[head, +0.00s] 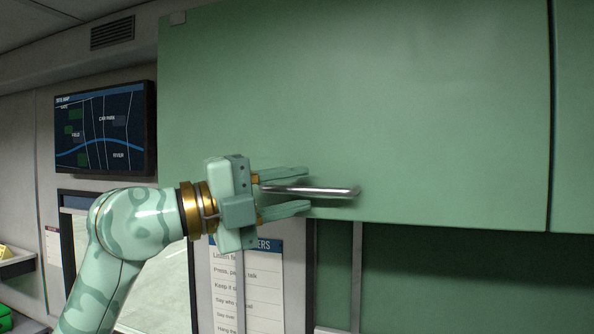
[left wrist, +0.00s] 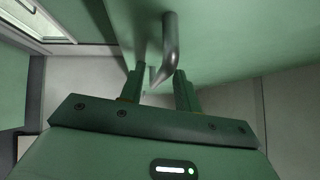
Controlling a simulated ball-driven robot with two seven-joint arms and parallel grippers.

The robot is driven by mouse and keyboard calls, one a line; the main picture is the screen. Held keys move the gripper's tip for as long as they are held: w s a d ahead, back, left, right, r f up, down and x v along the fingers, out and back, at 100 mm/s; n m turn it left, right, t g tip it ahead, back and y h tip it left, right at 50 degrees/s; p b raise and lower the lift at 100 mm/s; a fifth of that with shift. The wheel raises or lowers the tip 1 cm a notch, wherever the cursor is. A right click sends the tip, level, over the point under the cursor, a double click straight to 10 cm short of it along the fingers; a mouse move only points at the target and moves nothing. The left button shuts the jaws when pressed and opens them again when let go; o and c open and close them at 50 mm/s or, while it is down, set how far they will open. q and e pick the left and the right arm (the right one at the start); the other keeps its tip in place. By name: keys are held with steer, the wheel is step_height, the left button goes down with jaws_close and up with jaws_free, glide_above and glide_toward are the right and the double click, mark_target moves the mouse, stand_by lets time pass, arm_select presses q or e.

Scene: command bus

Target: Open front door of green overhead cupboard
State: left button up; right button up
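The green overhead cupboard's front door (head: 400,110) fills most of the head view and looks closed. A silver bar handle (head: 335,191) lies level along its lower edge; it also shows in the left wrist view (left wrist: 171,45). My left gripper (head: 305,191) comes in from the left with its fingers apart, one above and one below the handle in the head view. In the left wrist view the handle runs down toward the gap between the fingertips (left wrist: 150,78). I cannot tell whether either finger touches the handle. My right gripper is not in view.
A wall screen with a map (head: 105,127) hangs left of the cupboard. A printed notice (head: 247,285) is below the gripper. Another green panel (head: 574,120) adjoins the door on the right, past a dark gap. The space in front of the door looks clear.

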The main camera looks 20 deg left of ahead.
arm_select(q)
steer(key=shift+w+d, duration=0.4)
steer(key=shift+w, duration=0.15)
steer(key=shift+s, duration=0.1)
jaws_close()
steer(key=shift+s, duration=0.1)
